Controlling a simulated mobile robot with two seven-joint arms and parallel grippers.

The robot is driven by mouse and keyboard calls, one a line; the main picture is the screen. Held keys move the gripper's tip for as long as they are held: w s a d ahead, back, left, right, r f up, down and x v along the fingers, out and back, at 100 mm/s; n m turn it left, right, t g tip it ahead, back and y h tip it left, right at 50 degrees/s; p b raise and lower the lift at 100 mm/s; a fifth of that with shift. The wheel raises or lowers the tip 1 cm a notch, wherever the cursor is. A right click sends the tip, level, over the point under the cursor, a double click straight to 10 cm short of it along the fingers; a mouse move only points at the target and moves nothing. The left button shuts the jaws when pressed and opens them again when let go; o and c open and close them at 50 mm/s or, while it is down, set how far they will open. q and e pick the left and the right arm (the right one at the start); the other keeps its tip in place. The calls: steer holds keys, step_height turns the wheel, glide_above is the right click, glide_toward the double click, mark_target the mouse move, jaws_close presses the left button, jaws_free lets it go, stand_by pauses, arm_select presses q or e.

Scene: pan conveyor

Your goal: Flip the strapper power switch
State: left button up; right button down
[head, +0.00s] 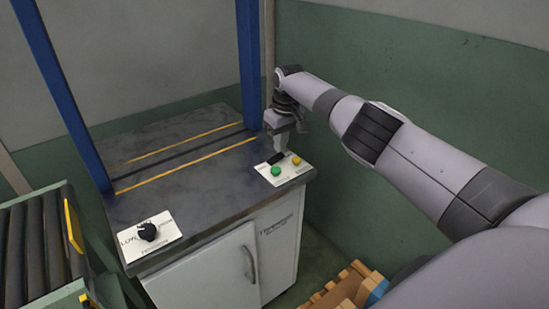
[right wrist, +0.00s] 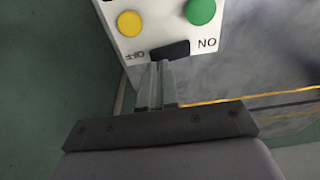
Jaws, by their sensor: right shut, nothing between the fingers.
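The strapper's black power switch (head: 277,158) sits on a white panel (head: 291,175) at the right front corner of the grey machine top. In the right wrist view the switch (right wrist: 170,50) lies between upside-down "OFF" and "ON" labels, with the OFF label on the left. My right gripper (head: 277,151) points down over the switch from the far side. Its fingers (right wrist: 158,66) are shut and empty, with their tips at the switch's edge near the OFF label. I cannot tell whether they touch it. The switch's tilt is unclear. My left gripper is out of view.
A green button (head: 275,171) and a yellow button (head: 296,161) share the panel. A black knob (head: 147,231) is on another plate at the left front. Blue posts (head: 249,65) rise from the machine. A roller conveyor (head: 40,240) stands left, and a wooden pallet (head: 350,289) lies low right.

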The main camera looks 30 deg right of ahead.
mark_target(280, 156)
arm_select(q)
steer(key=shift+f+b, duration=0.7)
arm_select(e)
steer(key=shift+f, duration=0.95)
step_height(280, 156, up, 3)
steer(key=p, duration=0.2)
steer(key=shift+f+p, duration=0.15)
steer(key=shift+p, duration=0.15)
step_height(280, 156, up, 2)
steer(key=shift+p, duration=1)
step_height(280, 156, up, 2)
steer(key=shift+p, duration=0.95)
steer(key=shift+r, duration=0.25)
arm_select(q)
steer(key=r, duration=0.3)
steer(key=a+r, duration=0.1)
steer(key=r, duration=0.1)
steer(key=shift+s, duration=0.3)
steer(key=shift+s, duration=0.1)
arm_select(e)
steer(key=shift+s+f, duration=0.1)
steer(key=shift+f, duration=0.05)
